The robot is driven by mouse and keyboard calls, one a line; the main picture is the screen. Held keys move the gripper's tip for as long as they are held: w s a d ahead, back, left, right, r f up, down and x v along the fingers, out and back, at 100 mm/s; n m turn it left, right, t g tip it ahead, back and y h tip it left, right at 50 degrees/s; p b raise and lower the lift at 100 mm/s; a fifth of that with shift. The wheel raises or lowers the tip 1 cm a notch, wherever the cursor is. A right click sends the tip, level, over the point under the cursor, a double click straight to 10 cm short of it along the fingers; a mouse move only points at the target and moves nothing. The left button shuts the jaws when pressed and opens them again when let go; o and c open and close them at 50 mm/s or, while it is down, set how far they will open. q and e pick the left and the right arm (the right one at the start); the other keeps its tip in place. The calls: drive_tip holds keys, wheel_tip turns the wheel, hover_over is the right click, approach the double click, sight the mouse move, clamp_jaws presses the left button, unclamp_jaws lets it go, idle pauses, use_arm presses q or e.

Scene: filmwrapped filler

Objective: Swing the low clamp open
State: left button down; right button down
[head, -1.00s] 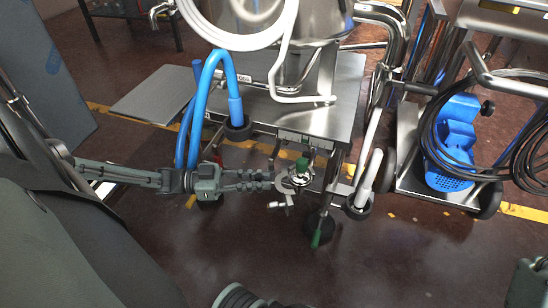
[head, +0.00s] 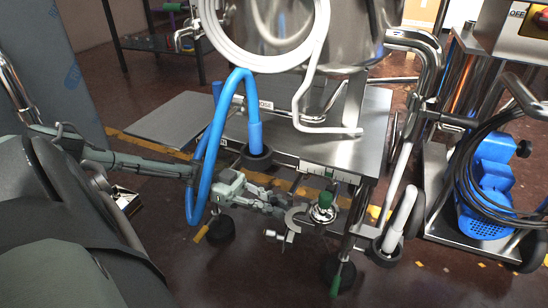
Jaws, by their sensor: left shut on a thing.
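The low clamp (head: 293,219) is a small metal C-shaped piece at the lower front of the steel machine. It stands out to the left of a round metal fitting with a green knob (head: 324,200), and its curved jaw looks swung away from that fitting. A small bolt and nut piece (head: 280,236) hangs just below it. My left gripper (head: 278,208) reaches in from the left, partly behind the blue hose, with its fingers shut on the left side of the clamp. The exact finger contact is too small to see. My right gripper is not in view.
A blue hose (head: 207,155) loops down across my left arm. A steel shelf (head: 345,150) is just above the clamp. The floor in front is clear.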

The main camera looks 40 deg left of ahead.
use_arm(q)
drive_tip(key=shift+w+a+r, duration=0.15)
drive_tip(key=shift+w+a, duration=0.05)
drive_tip(key=shift+w, duration=0.15)
drive_tip(key=c, duration=1.7)
unclamp_jaws()
drive_tip(key=shift+o, duration=1.1)
drive_tip(key=shift+s+d, duration=0.1)
drive_tip(key=shift+s, duration=0.1)
drive_tip(key=v, duration=1.2)
